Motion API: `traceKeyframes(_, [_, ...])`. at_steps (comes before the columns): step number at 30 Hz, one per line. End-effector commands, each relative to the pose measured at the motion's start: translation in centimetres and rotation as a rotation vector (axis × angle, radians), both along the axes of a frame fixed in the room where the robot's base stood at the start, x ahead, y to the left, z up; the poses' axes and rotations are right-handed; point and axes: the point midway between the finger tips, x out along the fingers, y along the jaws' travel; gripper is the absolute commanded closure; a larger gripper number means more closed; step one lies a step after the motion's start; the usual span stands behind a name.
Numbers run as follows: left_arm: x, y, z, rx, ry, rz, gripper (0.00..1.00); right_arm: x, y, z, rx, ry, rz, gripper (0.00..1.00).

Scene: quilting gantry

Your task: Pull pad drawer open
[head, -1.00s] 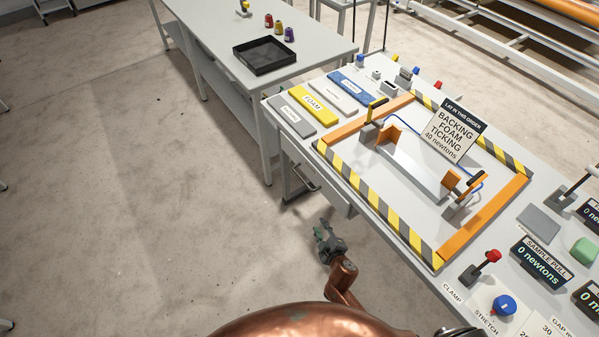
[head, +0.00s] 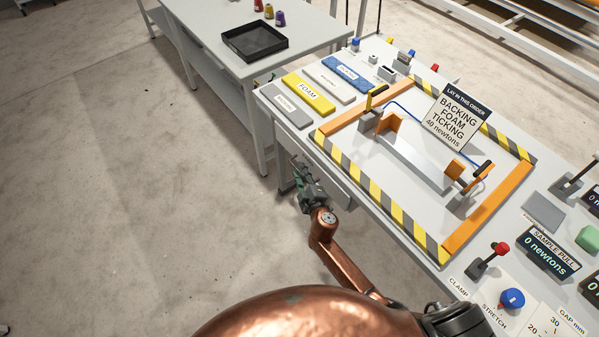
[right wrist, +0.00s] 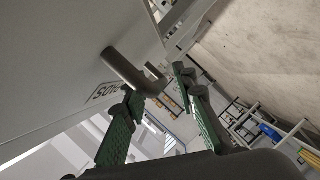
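The pad drawer (head: 334,178) is under the near-left edge of the white gantry table; its pale front is partly hidden by my right gripper (head: 300,175). In the right wrist view the drawer front (right wrist: 60,60) carries a partly hidden label and a dark bent bar handle (right wrist: 128,70). My right gripper (right wrist: 160,85) is open there, its two green fingers apart, with the handle's bend showing between the fingertips. I cannot tell whether they touch it. My left gripper is not in view.
The tabletop has a striped frame (head: 365,185), an order sign (head: 457,118) and labelled pads such as the yellow foam (head: 308,93). A side table (head: 210,40) with a black tray (head: 254,42) stands behind. The floor (head: 150,200) at left is clear.

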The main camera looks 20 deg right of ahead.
Motion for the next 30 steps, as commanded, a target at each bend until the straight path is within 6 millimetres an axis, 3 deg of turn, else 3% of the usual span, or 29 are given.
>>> traceKeyframes(10, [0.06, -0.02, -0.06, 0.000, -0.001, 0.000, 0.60, 0.45, 0.07, -0.06, 0.000, 0.000, 0.001, 0.75])
traceKeyframes(21, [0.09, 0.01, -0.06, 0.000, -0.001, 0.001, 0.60, 0.42, 0.07, -0.08, 0.000, 0.000, 0.001, 1.00])
traceKeyframes(30, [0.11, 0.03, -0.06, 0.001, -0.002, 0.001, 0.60, 0.41, 0.08, -0.10, 0.000, 0.000, 0.001, 1.00])
